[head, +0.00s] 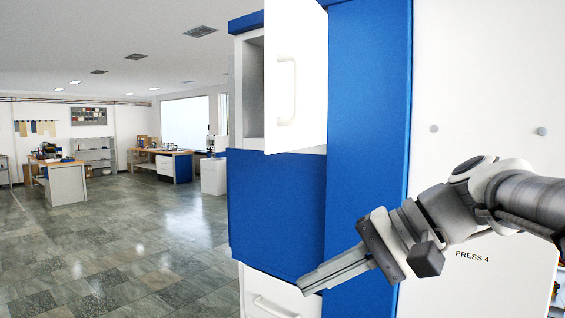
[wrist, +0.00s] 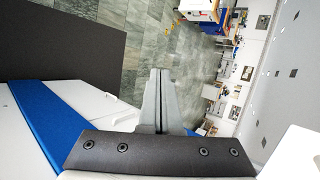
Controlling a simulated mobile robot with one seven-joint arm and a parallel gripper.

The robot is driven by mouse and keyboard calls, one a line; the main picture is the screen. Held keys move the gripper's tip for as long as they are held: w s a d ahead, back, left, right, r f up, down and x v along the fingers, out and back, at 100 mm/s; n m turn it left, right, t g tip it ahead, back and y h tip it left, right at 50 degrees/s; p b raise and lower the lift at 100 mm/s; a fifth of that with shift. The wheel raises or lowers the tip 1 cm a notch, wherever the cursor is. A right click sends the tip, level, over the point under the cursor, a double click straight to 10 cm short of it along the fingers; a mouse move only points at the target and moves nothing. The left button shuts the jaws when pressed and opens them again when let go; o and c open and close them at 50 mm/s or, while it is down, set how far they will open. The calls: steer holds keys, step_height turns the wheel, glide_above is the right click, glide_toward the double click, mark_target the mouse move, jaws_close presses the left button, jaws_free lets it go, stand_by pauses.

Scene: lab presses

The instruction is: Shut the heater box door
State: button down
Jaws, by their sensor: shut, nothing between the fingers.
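The heater box door appears to be the white panel with a bar handle (head: 310,85) at the top of the head view. It stands open, swung out from a grey-lined compartment (head: 253,90) in the blue and white press. My gripper (head: 303,286) is shut and empty. It points left, below the door and in front of the blue front, apart from the door. In the wrist view my gripper's fingers (wrist: 160,75) are together with nothing between them. A white shape (wrist: 294,155) at the lower right there may be part of the door; I cannot tell.
A white lower front with a handle (head: 272,306) sits under the blue section. The white side panel marked PRESS 4 (head: 480,100) stands behind my arm. Open tiled floor (head: 110,235) lies to the left, with workbenches (head: 160,163) far back.

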steer(key=w+d+r+t+y, duration=0.2)
steer(key=w+d+r+y, duration=0.15)
steer(key=r, duration=0.55)
steer(key=t+y+p, duration=0.2)
steer(key=t, duration=0.1)
glide_toward(278, 150)
steer(key=shift+m, duration=0.4)
steer(key=p+x, duration=0.1)
steer(key=x, duration=0.5)
steer(key=shift+a+p, duration=0.1)
steer(key=shift+p, duration=0.25)
steer(key=shift+w+a, duration=0.2)
steer(key=shift+a, duration=0.1)
